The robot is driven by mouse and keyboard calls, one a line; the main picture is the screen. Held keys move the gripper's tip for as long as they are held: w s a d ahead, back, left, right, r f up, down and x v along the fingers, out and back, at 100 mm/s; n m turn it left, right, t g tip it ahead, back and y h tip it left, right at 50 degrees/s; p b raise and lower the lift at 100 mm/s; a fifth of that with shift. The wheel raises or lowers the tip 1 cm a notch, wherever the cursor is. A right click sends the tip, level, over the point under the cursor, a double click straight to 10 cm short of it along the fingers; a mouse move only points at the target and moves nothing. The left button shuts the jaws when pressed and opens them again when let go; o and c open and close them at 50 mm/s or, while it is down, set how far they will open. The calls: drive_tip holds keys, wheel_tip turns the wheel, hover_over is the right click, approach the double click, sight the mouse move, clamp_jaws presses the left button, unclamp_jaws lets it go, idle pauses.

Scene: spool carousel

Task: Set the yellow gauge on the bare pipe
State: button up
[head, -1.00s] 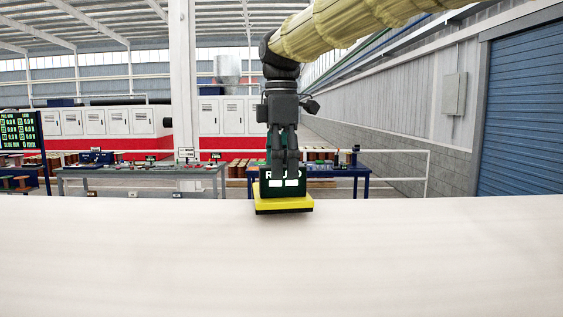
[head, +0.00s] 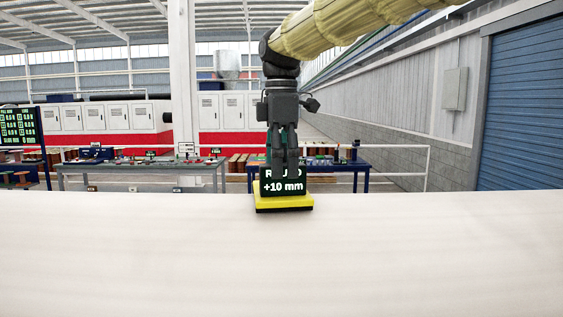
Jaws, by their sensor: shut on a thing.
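The yellow gauge (head: 283,203) has a yellow base with a dark underside and a dark upright display (head: 283,186). The display reads "+10 mm" in white, and its upper line is partly hidden by my fingers. My gripper (head: 284,172) points straight down and is shut on the gauge from above.
Workbenches (head: 140,167) with small items stand behind the pale surface. A board with green figures (head: 20,128) is at the far left. A white column (head: 181,80) rises behind, left of my arm. The pale surface is otherwise clear.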

drive_tip(key=o, duration=2.1)
drive_tip(key=shift+f, duration=0.1)
wheel_tip(320, 180, up, 12)
drive_tip(key=shift+r, duration=0.1)
